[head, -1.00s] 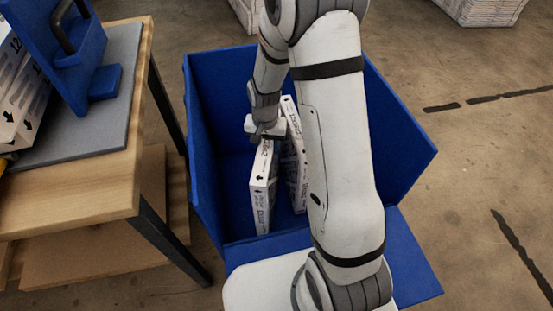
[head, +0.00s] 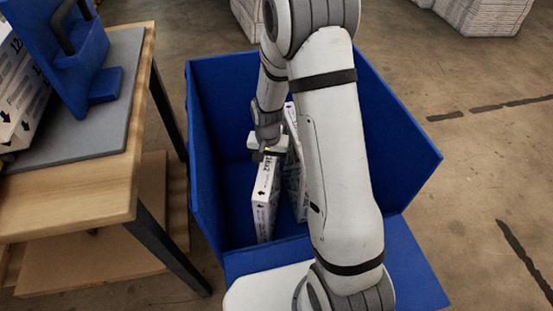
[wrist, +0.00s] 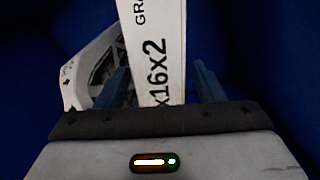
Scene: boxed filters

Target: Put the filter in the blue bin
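The filter (head: 265,200) is a thin white box with black print, standing on edge inside the blue bin (head: 414,152). My gripper (head: 266,157) is over its top edge, low inside the bin. In the wrist view the filter's printed narrow face (wrist: 156,55) runs between my two fingers.
A wooden table (head: 75,200) with a grey mat (head: 108,120) stands left of the bin. On it are a blue fixture (head: 85,70) and a white printed box (head: 18,90). My arm hides the bin's middle. White stacks (head: 485,15) stand on the far floor.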

